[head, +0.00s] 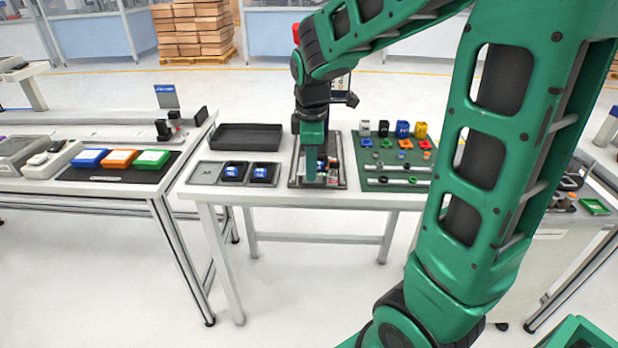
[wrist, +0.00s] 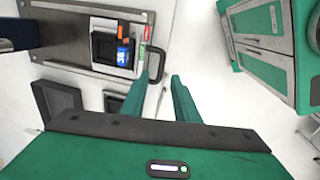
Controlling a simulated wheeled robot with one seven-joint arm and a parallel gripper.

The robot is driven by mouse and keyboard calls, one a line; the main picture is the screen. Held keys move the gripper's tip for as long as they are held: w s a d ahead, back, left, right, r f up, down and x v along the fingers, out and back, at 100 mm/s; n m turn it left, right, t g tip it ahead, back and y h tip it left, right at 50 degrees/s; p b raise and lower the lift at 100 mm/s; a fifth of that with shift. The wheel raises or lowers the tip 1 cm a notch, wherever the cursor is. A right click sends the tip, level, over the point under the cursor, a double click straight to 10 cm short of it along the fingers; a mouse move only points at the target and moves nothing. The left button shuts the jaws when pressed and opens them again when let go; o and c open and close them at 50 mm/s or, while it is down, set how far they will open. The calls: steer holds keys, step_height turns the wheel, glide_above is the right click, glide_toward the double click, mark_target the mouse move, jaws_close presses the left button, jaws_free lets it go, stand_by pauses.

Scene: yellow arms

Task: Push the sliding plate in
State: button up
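The sliding plate (wrist: 118,30) shows in the wrist view as a light plate with a dark loop handle (wrist: 156,62) at its end. A black holder with a blue block (wrist: 123,54), an orange piece and red and green labels lie on it. It belongs to the dark-edged station (head: 343,178) in the head view, where my gripper partly hides it. My gripper (wrist: 160,76) has its two green fingers apart, with nothing held between them. The handle is close to the left fingertip; I cannot tell whether they touch. In the head view my gripper (head: 310,180) points down over the station.
Left of the station are a black tray (head: 248,136) and a grey plate with two blue-topped black holders (head: 234,172). A green board with coloured pieces (head: 398,180) lies to the right. Another table with blue, orange and green boxes (head: 120,159) stands further left.

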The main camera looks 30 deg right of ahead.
mark_target(311, 185)
steer(key=shift+w+d+f, duration=0.15)
steer(key=shift+f, duration=1.05)
steer(key=shift+w+d+f, duration=0.1)
steer(key=shift+w+f, duration=0.05)
steer(key=shift+f, duration=1)
jaws_close()
